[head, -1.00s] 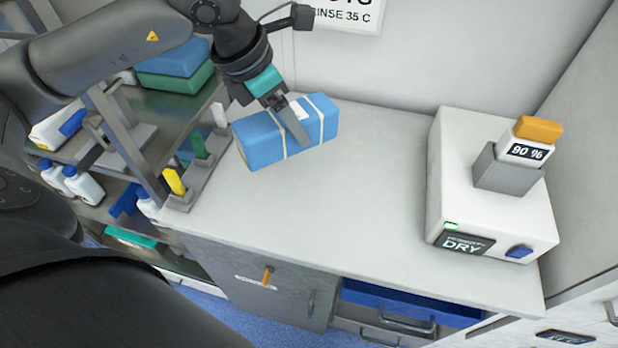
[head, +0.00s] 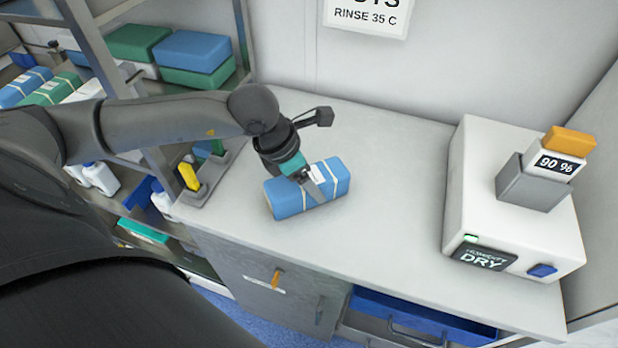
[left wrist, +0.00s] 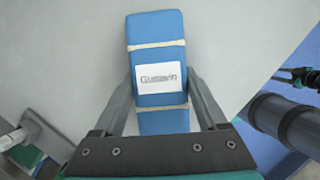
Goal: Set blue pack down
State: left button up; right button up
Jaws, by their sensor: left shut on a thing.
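The blue pack (head: 290,199) is a box-shaped bundle with two pale bands and a white label. My left gripper (head: 318,190) is shut on it from above, with a finger on each long side. In the left wrist view the pack (left wrist: 157,30) lies between the two fingers (left wrist: 165,90), its printed label facing the camera. The pack is over the white counter (head: 390,195), very low. I cannot tell whether its underside touches. A dark gripper with green parts, seemingly my right one (left wrist: 298,76), shows at the right edge of the wrist view, its jaws unclear.
A white dryer box (head: 470,200) with a 90 % display stands on the counter's right. A small rack with a yellow piece (head: 188,176) stands left of the pack. Shelves with blue and green packs (head: 195,52) are at the left. Bare counter lies between pack and dryer.

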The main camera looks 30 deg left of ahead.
pick_arm(q)
jog(key=shift+f, duration=0.1)
jog(key=o, duration=1.6)
jog(key=shift+c, duration=0.2)
jog(key=p+v, duration=0.1)
jog(key=v, duration=1.1)
jog(key=shift+r, duration=0.25)
jog(key=shift+w, duration=0.1)
